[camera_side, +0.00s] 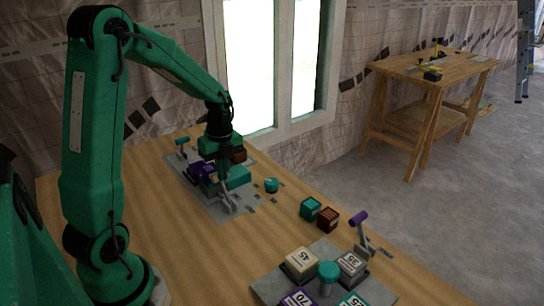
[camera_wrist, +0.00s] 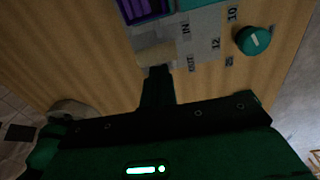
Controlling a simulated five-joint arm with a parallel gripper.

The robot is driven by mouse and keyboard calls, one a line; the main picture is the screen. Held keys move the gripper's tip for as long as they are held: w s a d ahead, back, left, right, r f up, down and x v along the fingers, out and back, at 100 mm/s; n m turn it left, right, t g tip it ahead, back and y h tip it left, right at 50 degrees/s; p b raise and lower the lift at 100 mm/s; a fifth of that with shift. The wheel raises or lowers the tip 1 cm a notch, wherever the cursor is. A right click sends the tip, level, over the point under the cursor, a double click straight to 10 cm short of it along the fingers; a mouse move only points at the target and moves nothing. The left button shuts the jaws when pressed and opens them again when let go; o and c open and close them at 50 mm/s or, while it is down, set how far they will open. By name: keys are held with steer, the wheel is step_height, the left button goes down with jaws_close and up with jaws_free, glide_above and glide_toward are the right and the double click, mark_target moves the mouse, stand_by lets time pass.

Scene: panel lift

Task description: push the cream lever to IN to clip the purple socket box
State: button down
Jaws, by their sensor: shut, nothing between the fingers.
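The purple socket box (camera_side: 197,171) sits on a grey panel (camera_side: 207,208) on the wooden table, partly hidden by my arm. Its ribbed purple top shows at the top edge of the wrist view (camera_wrist: 146,10). The cream lever (camera_wrist: 155,51) shows in the wrist view as a pale block below the purple box, left of the printed IN and OUT marks. My gripper (camera_wrist: 160,72) is shut and empty, its tips right at the lever's near edge; I cannot tell whether they touch. In the side view my gripper (camera_side: 224,182) points down over the panel.
A teal knob (camera_wrist: 252,40) stands right of the printed marks. A teal-handled lever (camera_side: 182,142) is at the panel's far end. A teal cube (camera_side: 310,209) and a brown cube (camera_side: 328,219) lie nearby. A second panel (camera_side: 268,288) with numbered blocks and a purple-handled lever (camera_side: 359,218) is in front.

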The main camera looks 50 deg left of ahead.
steer(key=shift+w+a+f+n+t, duration=0.15)
steer(key=shift+a+n+t, duration=0.15)
steer(key=shift+a, duration=0.95)
steer(key=shift+d+r, duration=1.45)
steer(key=shift+d, duration=1.2)
steer(key=a+r, duration=0.5)
steer(key=a, duration=0.3)
steer(key=shift+a, duration=0.25)
steer(key=s+d+r+n+t, duration=0.3)
steer(key=s+d+n, duration=0.3)
steer(key=d+n, duration=0.3)
steer(key=s+d+r+n+t, duration=0.2)
steer(key=s+d+r+n, duration=0.2)
steer(key=d+n, duration=0.5)
steer(key=s+d, duration=0.1)
steer(key=d, duration=0.3)
steer(key=shift+s+r+t, duration=0.25)
steer(key=shift+s+t, duration=0.15)
